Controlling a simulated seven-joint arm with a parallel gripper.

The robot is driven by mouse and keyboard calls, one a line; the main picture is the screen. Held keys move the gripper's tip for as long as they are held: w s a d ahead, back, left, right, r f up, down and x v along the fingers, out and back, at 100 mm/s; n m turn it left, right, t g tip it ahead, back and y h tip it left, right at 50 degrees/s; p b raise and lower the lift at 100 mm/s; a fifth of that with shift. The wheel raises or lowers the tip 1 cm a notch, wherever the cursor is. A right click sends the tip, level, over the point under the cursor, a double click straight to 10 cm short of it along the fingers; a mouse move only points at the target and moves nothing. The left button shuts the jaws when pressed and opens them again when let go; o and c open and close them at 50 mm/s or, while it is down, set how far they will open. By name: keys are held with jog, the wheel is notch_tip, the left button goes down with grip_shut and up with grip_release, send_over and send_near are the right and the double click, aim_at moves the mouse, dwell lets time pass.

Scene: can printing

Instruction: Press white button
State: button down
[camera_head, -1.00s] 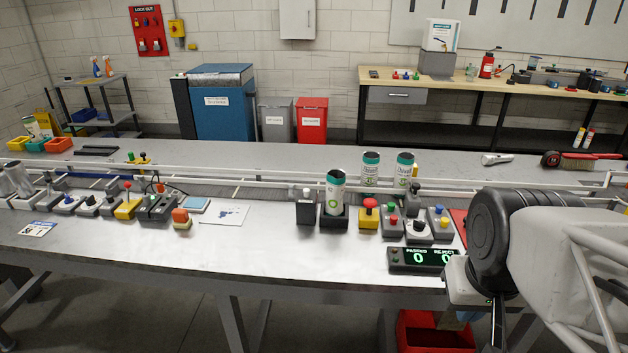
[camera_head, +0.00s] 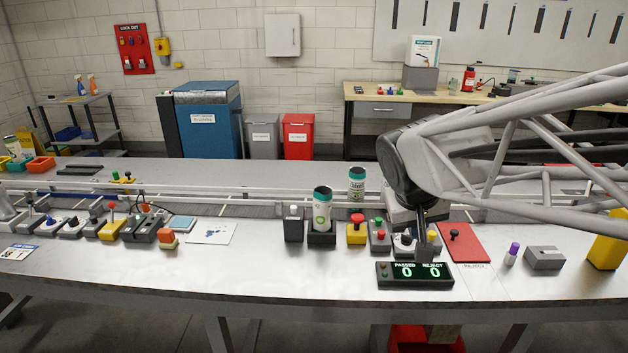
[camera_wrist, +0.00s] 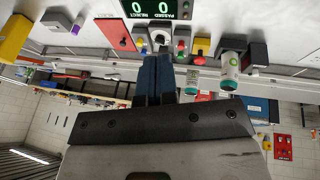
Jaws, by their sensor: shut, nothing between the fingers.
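A dark box with a white button on top (camera_head: 293,209) stands left of the can holder in the head view. In the wrist view, which is upside down, its dark body (camera_wrist: 256,53) shows at the upper right. My gripper (camera_head: 422,252) is shut and empty, pointing down over the control boxes behind the counter display. It is well to the right of the white button and apart from it. In the wrist view the blue-grey fingers (camera_wrist: 156,60) lie side by side, near a light box with a dark knob (camera_wrist: 160,38).
A can (camera_head: 322,208) stands in a dark holder between the white button and a yellow box with a red button (camera_head: 357,229). A grey box with green and red buttons (camera_head: 379,235) is beside it. The counter display (camera_head: 415,273) reads 0 and 0. The table front is clear.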

jog(key=w+a+n+t, duration=0.1)
jog(key=w+a, duration=0.4)
jog(key=w, duration=0.4)
jog(key=n+t, duration=0.3)
jog(key=t, duration=0.1)
send_over(292, 207)
notch_tip(292, 207, down, 4)
jog(key=shift+w+a, duration=0.1)
jog(key=shift+f, duration=0.15)
jog(key=shift+f, duration=4.3)
